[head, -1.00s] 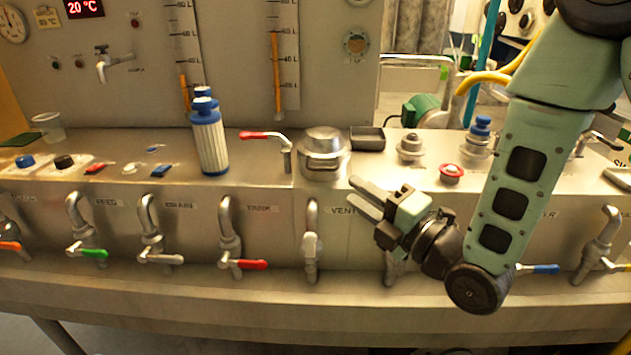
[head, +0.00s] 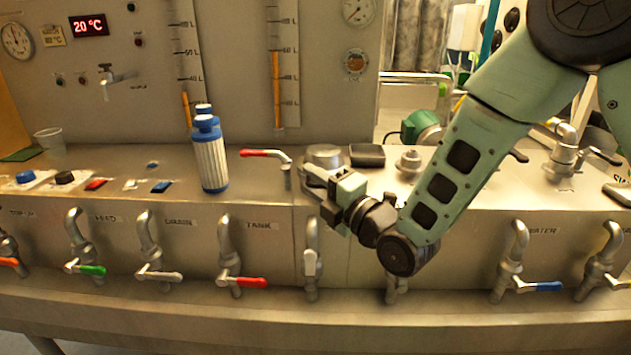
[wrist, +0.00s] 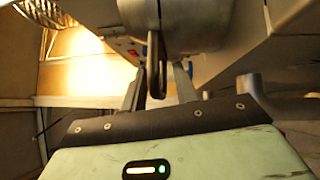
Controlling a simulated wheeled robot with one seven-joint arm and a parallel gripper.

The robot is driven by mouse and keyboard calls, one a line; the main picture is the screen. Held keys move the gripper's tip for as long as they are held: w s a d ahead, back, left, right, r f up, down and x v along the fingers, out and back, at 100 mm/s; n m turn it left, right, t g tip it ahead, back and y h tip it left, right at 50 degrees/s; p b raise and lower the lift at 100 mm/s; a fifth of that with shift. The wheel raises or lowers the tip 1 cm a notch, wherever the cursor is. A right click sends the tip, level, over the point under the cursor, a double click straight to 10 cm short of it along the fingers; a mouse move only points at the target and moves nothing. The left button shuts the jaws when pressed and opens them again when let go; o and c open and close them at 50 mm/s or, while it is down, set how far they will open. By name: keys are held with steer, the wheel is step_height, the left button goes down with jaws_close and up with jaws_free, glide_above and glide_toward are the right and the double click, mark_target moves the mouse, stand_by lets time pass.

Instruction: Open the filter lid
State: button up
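The filter housing with its round metal lid (head: 323,154) stands on the steel bench at the picture's middle. The lid looks closed. My gripper (head: 308,172) is at the front of the housing and hides most of its front. In the wrist view, the round metal housing (wrist: 188,22) is at the top.
A white filter cartridge with a blue cap (head: 210,155) stands to the left. A red-handled valve (head: 265,154) is just left of the housing. A dark tray (head: 367,155) and a metal fitting (head: 409,161) are right. Several tap valves line the bench front below.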

jaws_close()
steer(key=shift+r, duration=0.1)
